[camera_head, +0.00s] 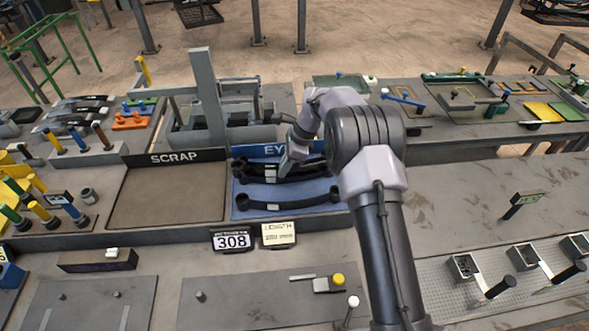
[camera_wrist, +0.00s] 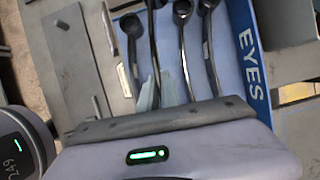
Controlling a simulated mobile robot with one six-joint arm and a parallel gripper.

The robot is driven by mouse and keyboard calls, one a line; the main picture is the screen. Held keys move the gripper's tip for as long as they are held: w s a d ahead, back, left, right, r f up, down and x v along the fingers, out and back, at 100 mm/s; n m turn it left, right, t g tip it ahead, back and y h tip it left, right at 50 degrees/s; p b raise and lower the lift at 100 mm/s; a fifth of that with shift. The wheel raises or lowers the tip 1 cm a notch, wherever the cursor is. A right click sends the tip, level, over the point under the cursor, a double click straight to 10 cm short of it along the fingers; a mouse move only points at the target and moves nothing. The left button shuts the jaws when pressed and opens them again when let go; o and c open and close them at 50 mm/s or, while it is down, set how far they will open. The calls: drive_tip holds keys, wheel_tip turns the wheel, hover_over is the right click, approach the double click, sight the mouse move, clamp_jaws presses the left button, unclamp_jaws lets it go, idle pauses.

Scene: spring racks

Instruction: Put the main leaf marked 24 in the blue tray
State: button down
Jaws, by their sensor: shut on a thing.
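The blue tray (camera_head: 247,190), with a rim lettered EYES that is partly hidden by my arm, lies in the middle of the bench; it also shows in the wrist view (camera_wrist: 228,70). Several dark curved leaves with rolled ends lie in it. My gripper (camera_head: 287,168) is low over the tray at its rear leaves. In the wrist view, its pale fingers (camera_wrist: 159,92) are shut on one dark leaf (camera_wrist: 155,45), between neighbouring leaves. A separate leaf (camera_head: 295,204) lies nearer the front. Pale tags show on leaves, but no number is readable, so I cannot tell which is marked 24.
The SCRAP tray (camera_head: 165,195) left of the blue tray is empty. A sign reading 308 (camera_head: 232,240) and a cream card (camera_head: 278,235) stand in front. A grey upright press (camera_head: 207,90) stands behind.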

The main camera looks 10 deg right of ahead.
wheel_tip(320, 180, down, 9)
drive_tip(key=shift+s+a+r+b, duration=0.1)
drive_tip(key=shift+r+b, duration=0.1)
drive_tip(key=shift+b, duration=0.15)
drive_tip(key=shift+f, duration=0.15)
drive_tip(key=c, duration=1.6)
unclamp_jaws()
drive_tip(key=shift+s, duration=0.15)
